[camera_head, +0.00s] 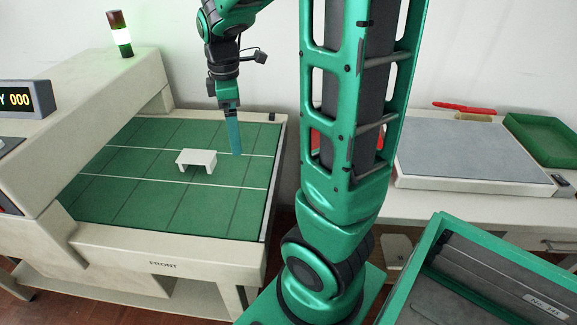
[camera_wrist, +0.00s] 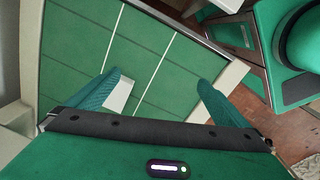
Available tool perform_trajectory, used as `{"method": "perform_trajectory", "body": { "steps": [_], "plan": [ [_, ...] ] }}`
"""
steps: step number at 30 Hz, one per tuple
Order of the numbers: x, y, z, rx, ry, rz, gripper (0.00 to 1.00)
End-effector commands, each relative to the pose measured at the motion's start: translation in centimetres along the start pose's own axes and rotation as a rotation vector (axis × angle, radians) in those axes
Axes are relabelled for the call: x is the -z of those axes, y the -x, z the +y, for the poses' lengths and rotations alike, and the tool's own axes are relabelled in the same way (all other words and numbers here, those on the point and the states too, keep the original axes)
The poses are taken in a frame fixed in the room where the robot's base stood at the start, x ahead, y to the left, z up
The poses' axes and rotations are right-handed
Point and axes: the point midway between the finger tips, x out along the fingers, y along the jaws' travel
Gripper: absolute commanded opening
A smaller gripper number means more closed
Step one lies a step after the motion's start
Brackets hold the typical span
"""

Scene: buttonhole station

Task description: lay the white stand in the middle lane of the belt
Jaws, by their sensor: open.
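The white stand (camera_head: 196,158) is a small bridge-like block, upright on its legs on the green belt (camera_head: 140,205). In the head view its front feet rest between the two white lines, in the middle lane; its back feet are hidden. My gripper (camera_head: 237,150) is pointing down over the belt, to the right of the stand and apart from it. Part of the stand (camera_wrist: 122,94) shows beside the left finger, which hides the rest.
The machine housing (camera_head: 85,100) with a counter display (camera_head: 14,99) borders the belt on the left. A signal lamp (camera_head: 120,33) stands at the back. A side table with a grey pad (camera_head: 465,150) and green tray (camera_head: 545,140) is at right. The belt around the stand is clear.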

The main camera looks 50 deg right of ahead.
Motion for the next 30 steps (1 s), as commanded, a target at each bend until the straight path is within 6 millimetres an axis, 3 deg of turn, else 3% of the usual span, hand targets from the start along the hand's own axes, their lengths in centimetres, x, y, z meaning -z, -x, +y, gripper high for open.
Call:
{"method": "perform_trajectory", "body": {
  "steps": [6,15,21,30],
  "plan": [
    [-5.5,1.0,-7.0,0.027,-0.582,0.006,1.00],
    [-10.4,0.3,-15.5,0.055,-1.263,-0.015,1.00],
    [-11.6,-0.2,-17.6,0.060,-1.449,-0.025,1.00],
    [-11.7,-0.3,-17.8,0.061,-1.466,-0.027,1.00]
  ]
}}
